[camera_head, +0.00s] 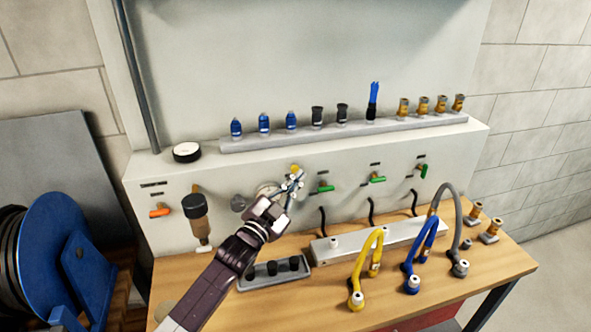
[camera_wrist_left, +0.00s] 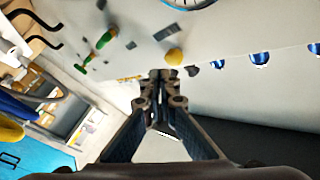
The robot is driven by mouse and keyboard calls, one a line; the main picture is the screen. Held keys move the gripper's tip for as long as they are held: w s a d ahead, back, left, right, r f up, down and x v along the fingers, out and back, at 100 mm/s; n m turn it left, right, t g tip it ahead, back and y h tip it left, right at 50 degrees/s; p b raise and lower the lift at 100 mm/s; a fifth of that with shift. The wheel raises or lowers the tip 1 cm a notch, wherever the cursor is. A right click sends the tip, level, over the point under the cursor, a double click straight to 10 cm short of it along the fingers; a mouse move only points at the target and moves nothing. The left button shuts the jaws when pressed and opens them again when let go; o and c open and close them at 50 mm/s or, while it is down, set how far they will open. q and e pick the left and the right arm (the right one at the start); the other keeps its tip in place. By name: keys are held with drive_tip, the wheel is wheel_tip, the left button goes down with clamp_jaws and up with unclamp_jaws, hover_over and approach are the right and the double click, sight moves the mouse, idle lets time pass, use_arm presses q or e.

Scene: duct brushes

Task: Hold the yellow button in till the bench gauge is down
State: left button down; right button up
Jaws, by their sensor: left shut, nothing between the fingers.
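The yellow button (camera_head: 295,168) is on the pale panel above the bench. It also shows in the left wrist view (camera_wrist_left: 174,56), just beyond my fingertips. My left gripper (camera_head: 294,182) is shut and empty, with its tips at the button's lower edge in the head view. I cannot tell whether they touch it or whether it is pressed in. A round gauge (camera_head: 266,188) on the panel is partly hidden behind my left gripper, and its needle cannot be read. A round dial (camera_wrist_left: 190,3) is cut off by the wrist view's top edge. My right gripper is not in view.
Green-handled valves (camera_head: 326,188) are right of the button. A orange-handled valve (camera_head: 160,212) and a filter bowl (camera_head: 197,215) are to the left. A white-faced round dial (camera_head: 187,151) lies on the ledge. Yellow (camera_head: 357,275) and blue (camera_head: 414,262) hoses stand on the bench (camera_head: 320,305).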

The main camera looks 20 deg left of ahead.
use_arm(q)
drive_tip(key=s+d+p, duration=0.1)
drive_tip(key=s, duration=0.1)
drive_tip(key=s+d+p, duration=0.1)
drive_tip(key=s, duration=0.1)
drive_tip(key=shift+d, duration=0.4)
idle(0.4)
